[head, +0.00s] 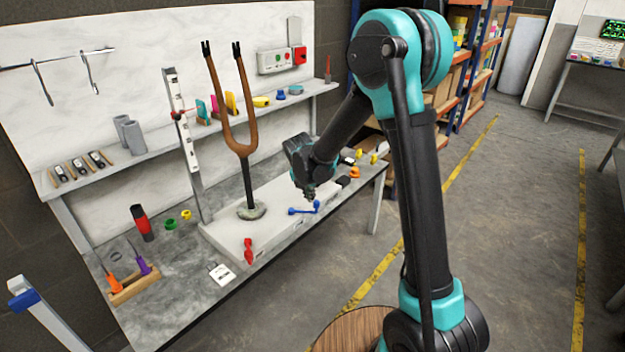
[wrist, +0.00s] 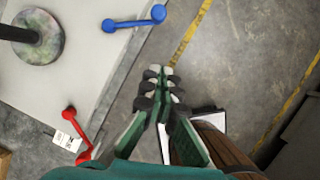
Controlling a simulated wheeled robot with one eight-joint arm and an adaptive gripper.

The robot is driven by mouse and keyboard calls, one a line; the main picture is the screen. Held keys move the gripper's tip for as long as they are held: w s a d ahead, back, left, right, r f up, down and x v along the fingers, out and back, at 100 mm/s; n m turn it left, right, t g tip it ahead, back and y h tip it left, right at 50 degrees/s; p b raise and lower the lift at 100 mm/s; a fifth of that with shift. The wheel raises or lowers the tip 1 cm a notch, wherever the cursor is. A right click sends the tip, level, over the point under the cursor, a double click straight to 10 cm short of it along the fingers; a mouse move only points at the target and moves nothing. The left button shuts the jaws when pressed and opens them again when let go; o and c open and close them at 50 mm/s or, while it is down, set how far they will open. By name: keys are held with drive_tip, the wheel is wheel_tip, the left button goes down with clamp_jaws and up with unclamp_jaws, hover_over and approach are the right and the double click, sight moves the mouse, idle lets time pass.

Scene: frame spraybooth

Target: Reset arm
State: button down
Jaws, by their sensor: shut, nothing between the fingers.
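My arm stands at the right in the head view, with a teal and black upper part folded toward the bench. My gripper (head: 310,190) hangs near the front edge of the bench, close to the blue lever (head: 304,209). In the wrist view my gripper (wrist: 160,74) is shut and empty, its fingertips together over the floor beyond the bench edge. The blue lever (wrist: 134,20) lies ahead of the fingers and the red lever (wrist: 77,135) to their left, both apart from them. The red lever (head: 248,251) also shows in the head view.
The bench (head: 190,285) carries a brown fork frame (head: 239,110) on a stand, a white upright scale (head: 183,130) and a wooden tool rack (head: 133,285). A shelf with small items runs behind. Shelving (head: 465,70) stands beyond my arm. Floor (head: 520,230) at the right is clear.

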drive_tip(key=s+d+r+m, duration=0.3)
drive_tip(key=s+d+m, duration=0.3)
drive_tip(key=d+m, duration=0.1)
drive_tip(key=s+d+r+m, duration=0.2)
drive_tip(key=s+d+m, duration=0.3)
drive_tip(key=d+m, duration=0.3)
drive_tip(key=s+d+f+m, duration=0.1)
drive_tip(key=s+d+m, duration=0.3)
drive_tip(key=s+m, duration=0.4)
drive_tip(key=s+d+f+m+y, duration=0.1)
drive_tip(key=s+d+m, duration=0.3)
drive_tip(key=s+m, duration=0.4)
drive_tip(key=shift+s+d+f+m, duration=0.15)
drive_tip(key=shift+d+m, duration=0.05)
drive_tip(key=shift+m, duration=0.3)
